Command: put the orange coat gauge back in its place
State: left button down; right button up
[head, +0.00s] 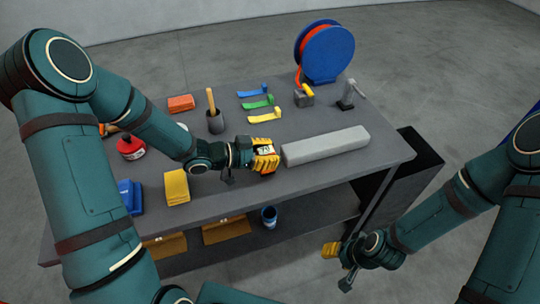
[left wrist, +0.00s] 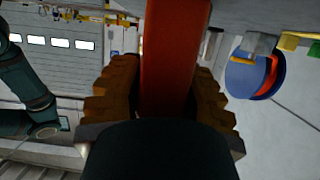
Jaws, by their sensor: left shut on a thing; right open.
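My left gripper (head: 264,155) is shut on the orange coat gauge (head: 266,149) above the middle of the grey table. A pale display on the gauge shows between the yellow fingers in the head view. In the left wrist view the gauge (left wrist: 172,60) is an orange-red body between the two fingers, and its far end runs out of the picture. I cannot tell whether the gauge touches the table. My right gripper (head: 333,250) is open and empty, low beyond the table's front right edge. The gauge's place cannot be made out for certain.
A long grey block (head: 325,146) lies just right of my left gripper.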

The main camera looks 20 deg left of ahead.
pick_arm(q)
jog(key=shift+f, duration=0.2)
jog(key=shift+f, duration=0.15)
jog(key=c, duration=0.7)
grip_release()
jog(key=shift+c, duration=0.2)
jog(key=shift+r, duration=0.3)
jog(key=p+v, duration=0.2)
jog(key=v, duration=1)
jog(key=shift+s+f, duration=0.1)
jog(key=shift+f, duration=0.05)
